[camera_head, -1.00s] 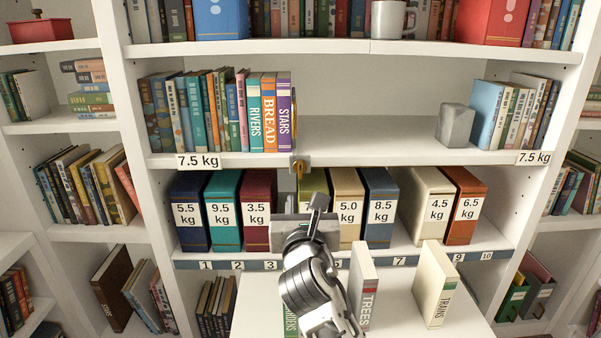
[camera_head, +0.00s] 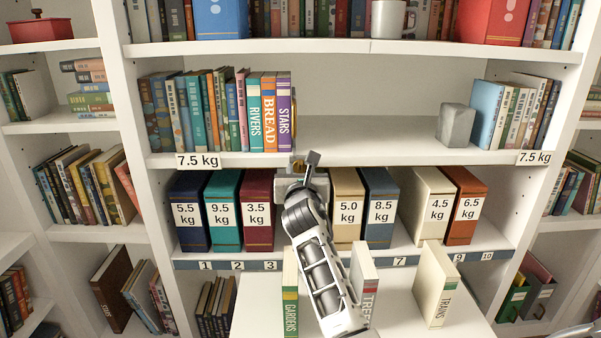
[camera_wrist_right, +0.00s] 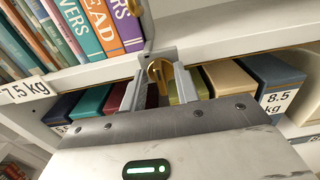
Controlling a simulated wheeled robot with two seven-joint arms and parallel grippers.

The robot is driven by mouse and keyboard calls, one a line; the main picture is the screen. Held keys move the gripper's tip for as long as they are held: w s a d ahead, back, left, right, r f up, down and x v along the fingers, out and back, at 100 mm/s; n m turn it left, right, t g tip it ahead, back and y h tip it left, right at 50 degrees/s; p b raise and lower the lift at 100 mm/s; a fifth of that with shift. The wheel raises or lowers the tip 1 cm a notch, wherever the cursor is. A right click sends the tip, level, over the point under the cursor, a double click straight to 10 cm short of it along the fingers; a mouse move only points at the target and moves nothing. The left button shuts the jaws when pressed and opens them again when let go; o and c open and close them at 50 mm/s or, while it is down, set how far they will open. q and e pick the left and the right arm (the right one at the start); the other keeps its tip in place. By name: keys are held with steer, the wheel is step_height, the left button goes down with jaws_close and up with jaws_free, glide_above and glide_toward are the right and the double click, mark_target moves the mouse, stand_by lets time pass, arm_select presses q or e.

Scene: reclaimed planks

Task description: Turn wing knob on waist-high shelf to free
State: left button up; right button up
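The brass wing knob (camera_wrist_right: 160,72) is on the front of the shelf edge, just right of the purple STARS book, in the right wrist view. In the head view my right gripper hides most of it. My right gripper (camera_head: 301,172) is at the shelf edge, and in the right wrist view its two grey fingers (camera_wrist_right: 158,82) stand apart, one on each side of the knob. A gap shows beside the knob, so the fingers look open around it. The waist-high shelf (camera_head: 370,152) bears the knob. My left gripper is in neither view.
Books RIVERS, BREAD and STARS (camera_head: 284,120) stand above the knob. Weight-labelled boxes, such as the 5.0 kg box (camera_head: 347,185), line the shelf below. A grey block (camera_head: 455,125) sits at right. GARDENS, TREES and TRAINS (camera_head: 433,285) stand on the lower white surface.

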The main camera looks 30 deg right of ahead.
steer(key=shift+c, duration=0.3)
jaws_close()
